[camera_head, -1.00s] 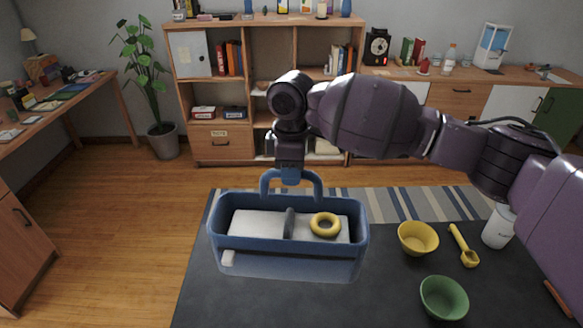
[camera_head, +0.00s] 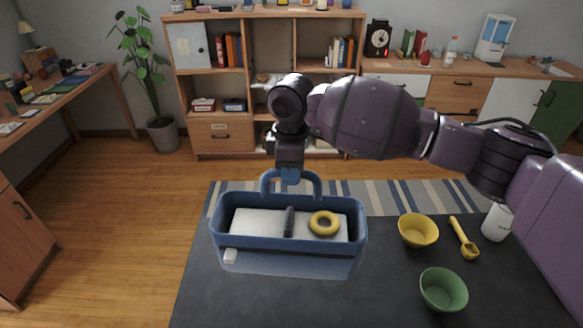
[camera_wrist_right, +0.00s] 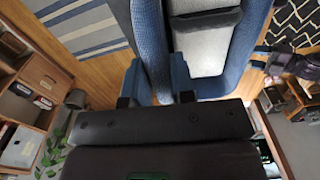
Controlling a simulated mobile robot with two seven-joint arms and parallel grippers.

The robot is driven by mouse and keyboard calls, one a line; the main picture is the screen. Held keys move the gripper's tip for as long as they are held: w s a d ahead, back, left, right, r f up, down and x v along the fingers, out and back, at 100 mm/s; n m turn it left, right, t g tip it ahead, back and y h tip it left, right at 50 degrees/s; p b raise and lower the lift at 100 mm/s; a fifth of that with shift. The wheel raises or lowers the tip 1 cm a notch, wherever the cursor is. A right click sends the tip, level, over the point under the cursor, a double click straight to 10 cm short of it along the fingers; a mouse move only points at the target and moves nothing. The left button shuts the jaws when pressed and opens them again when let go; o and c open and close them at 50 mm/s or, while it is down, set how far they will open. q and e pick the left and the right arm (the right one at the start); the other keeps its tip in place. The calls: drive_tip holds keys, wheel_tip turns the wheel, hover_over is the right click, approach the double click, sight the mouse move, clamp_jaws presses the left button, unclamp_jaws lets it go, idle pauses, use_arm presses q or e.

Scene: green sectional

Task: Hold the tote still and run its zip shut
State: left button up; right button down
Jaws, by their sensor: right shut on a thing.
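The blue tote (camera_head: 290,258) is an open-topped box with an arched handle at its far side. Inside are white surfaces (camera_head: 257,222), a dark upright divider (camera_head: 289,221) and a yellow ring (camera_head: 324,223). A small white tab (camera_head: 230,256) sits at its front left; I cannot tell whether it is the zip pull. My right gripper (camera_head: 290,176) is shut on the handle from above. In the right wrist view its blue fingers (camera_wrist_right: 156,82) straddle the handle. What looks like my left gripper (camera_wrist_right: 260,64) shows there beside the tote, its jaw opening unclear; it is outside the head view.
The dark table (camera_head: 235,300) also bears a yellow bowl (camera_head: 418,231), a green bowl (camera_head: 443,290), a yellow scoop (camera_head: 464,240) and a white container (camera_head: 496,223) at right. The tabletop in front of the tote is clear. I cannot tell whether the tote touches it.

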sight(291, 204)
drive_tip(key=shift+f, duration=1.5)
drive_tip(key=shift+f+b, duration=0.4)
drive_tip(key=shift+f, duration=1.35)
drive_tip(key=shift+f+b, duration=0.4)
drive_tip(key=shift+f, duration=1.35)
drive_tip(key=shift+f+b, duration=0.35)
drive_tip(key=shift+f, duration=0.45)
idle(0.4)
